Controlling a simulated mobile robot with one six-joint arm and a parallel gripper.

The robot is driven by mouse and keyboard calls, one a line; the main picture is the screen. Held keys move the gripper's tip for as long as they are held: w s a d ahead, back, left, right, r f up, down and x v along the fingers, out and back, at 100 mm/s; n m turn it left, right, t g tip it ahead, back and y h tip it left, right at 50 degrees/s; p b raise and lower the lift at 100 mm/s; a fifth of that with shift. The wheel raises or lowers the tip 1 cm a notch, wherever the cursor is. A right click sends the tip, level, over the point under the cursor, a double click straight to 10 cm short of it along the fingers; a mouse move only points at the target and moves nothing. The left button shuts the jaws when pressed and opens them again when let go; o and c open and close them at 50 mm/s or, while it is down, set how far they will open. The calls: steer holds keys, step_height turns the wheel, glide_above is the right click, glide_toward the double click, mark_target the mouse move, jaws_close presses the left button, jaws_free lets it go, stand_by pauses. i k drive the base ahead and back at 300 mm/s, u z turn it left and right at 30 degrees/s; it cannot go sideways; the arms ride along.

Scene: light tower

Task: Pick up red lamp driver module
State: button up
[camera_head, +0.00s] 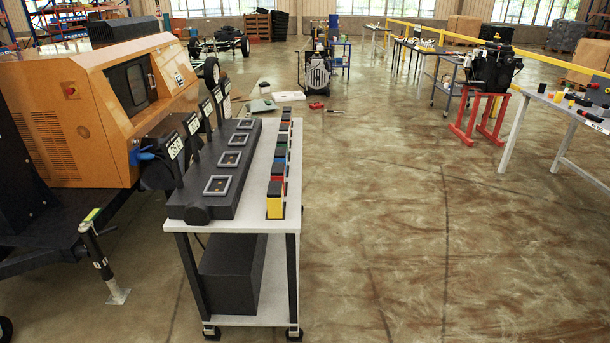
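A row of small blocks with black tops and coloured fronts stands along the right edge of a light grey cart top (253,206). The red lamp driver module (278,179) appears to be the second block from the near end, just behind the yellow one (275,208). Its lower front is partly hidden by the yellow block. My gripper is not in view.
A long dark panel (208,190) with several framed square sockets fills the cart's left side, with numbered signs on posts behind it. An orange generator (85,110) stands left. Open concrete floor (400,230) lies to the right. A workbench (567,115) stands far right.

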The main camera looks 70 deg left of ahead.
mark_target(277, 173)
steer(key=z, duration=1.45)
steer(key=k, duration=0.1)
steer(key=u, duration=2.85)
steer(key=k, duration=0.2)
steer(key=u, duration=2.2)
steer(key=k, duration=0.7)
steer(key=z, duration=0.15)
steer(key=i, duration=0.5)
steer(key=z, duration=0.05)
